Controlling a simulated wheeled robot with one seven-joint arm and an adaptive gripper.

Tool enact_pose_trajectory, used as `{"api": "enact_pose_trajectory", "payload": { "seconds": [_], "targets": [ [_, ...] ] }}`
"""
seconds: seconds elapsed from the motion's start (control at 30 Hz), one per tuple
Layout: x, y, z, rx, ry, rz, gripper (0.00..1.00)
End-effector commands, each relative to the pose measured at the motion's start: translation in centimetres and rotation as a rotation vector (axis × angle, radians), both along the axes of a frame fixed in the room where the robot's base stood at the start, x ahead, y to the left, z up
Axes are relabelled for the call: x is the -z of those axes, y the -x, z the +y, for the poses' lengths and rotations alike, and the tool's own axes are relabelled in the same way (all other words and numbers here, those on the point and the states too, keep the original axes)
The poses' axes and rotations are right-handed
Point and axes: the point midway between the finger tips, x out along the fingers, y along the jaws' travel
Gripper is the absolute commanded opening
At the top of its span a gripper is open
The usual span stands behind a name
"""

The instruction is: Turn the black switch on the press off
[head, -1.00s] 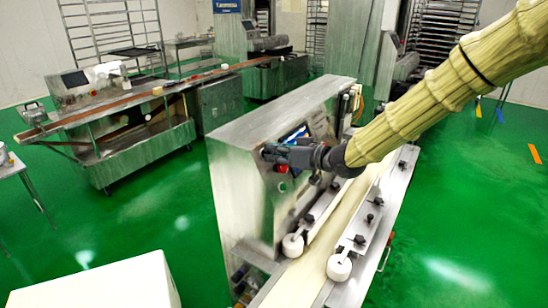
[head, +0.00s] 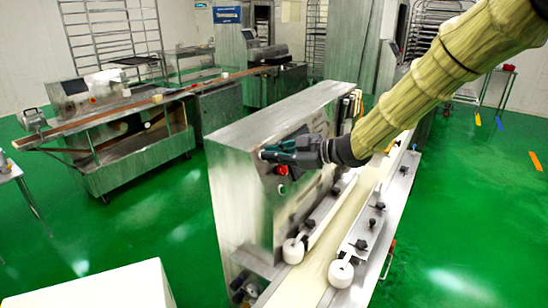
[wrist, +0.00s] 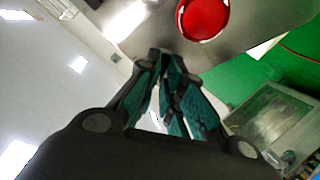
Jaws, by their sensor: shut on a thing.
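The press (head: 238,185) is the tall metal machine in the middle of the head view, with a control panel on its right-hand face. My gripper (head: 266,153) is at the upper part of this panel, its teal fingers pointing left. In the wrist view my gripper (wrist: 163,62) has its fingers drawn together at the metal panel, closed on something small. The black switch is not clearly visible; the fingertips hide that spot. A red button (head: 283,170) sits just below the fingers, and the red button (wrist: 203,18) also shows beside the fingertips in the wrist view.
A pale conveyor belt (head: 322,262) runs along the press under my arm, with rails, black knobs and white rollers. A white block (head: 95,287) stands at the lower left. Another metal machine (head: 125,155) is at the left. Green floor is open on the right.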

Motion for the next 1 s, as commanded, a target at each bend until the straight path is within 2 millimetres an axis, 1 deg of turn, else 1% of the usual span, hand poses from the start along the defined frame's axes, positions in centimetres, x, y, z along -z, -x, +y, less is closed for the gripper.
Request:
{"api": "enact_pose_trajectory", "payload": {
  "seconds": [0.33,0.9,0.93,1.0],
  "targets": [
    [0.06,-0.09,-0.06,-0.064,0.074,-0.109,0.00],
    [-0.05,-0.10,-0.05,-0.076,0.086,-0.128,0.00],
    [-0.05,-0.10,-0.05,-0.076,0.086,-0.128,0.14],
    [-0.05,-0.09,-0.04,-0.076,0.086,-0.128,0.27]
  ]
}}
